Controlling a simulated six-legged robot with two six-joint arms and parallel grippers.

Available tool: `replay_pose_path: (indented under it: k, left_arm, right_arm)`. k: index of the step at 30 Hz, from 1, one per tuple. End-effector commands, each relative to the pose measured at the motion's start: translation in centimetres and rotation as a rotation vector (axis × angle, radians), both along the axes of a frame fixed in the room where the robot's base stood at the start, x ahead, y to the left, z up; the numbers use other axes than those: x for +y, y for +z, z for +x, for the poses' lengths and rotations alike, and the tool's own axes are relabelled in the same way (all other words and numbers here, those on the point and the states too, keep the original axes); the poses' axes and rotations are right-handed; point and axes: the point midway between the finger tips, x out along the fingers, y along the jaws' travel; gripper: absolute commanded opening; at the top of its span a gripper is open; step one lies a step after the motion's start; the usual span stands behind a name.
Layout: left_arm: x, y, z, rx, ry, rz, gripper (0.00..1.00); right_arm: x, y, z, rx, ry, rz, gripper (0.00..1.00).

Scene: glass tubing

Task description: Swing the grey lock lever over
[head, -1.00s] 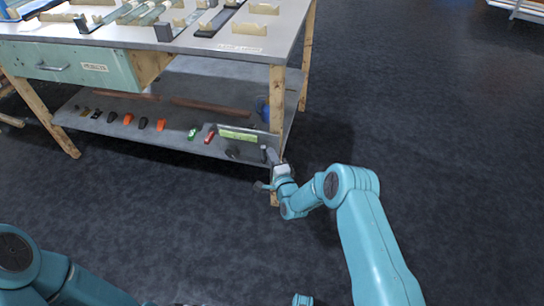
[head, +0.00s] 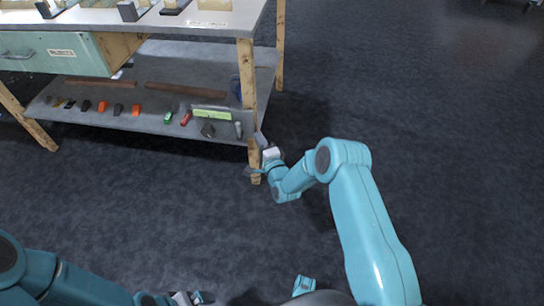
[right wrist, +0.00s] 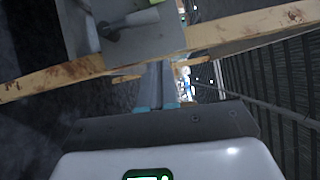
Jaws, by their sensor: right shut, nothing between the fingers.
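A small grey lever (head: 238,130) stands at the right end of the lower shelf's front edge, near a bench leg; I take it as the lock lever.
The lower shelf (head: 190,75) carries a dark knob (head: 208,131), a yellow-green label (head: 212,114), red (head: 185,119) and green (head: 168,117) handles and several more pieces. The wooden bench leg (head: 249,100) stands close to my right gripper. The floor to the right is clear.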

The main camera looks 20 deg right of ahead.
Motion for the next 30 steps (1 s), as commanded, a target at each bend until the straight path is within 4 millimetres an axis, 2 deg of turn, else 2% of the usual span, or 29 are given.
replay_pose_path:
  k: [1, 6, 12, 18, 30]
  left_arm:
    - [-0.1, 0.7, -0.1, 0.002, -0.004, 0.000, 1.00]
    - [-0.2, 1.6, -0.2, 0.003, -0.010, -0.002, 1.00]
    - [-0.2, 2.2, -0.2, 0.004, -0.010, -0.002, 1.00]
    - [-0.2, 2.3, -0.2, 0.004, -0.010, -0.002, 1.00]
    - [-0.2, 2.2, -0.2, 0.004, -0.010, -0.002, 1.00]
  right_arm:
    - [0.0, 0.3, -0.9, 0.004, -0.001, 0.001, 0.00]
    - [0.1, 0.2, -4.0, 0.004, 0.000, 0.001, 0.00]
    - [0.1, 0.1, -6.7, 0.002, -0.001, 0.000, 0.00]
    - [0.0, 0.0, -7.5, 0.000, -0.002, 0.000, 0.00]
    - [-0.1, 0.0, -7.7, -0.001, -0.002, 0.000, 0.00]
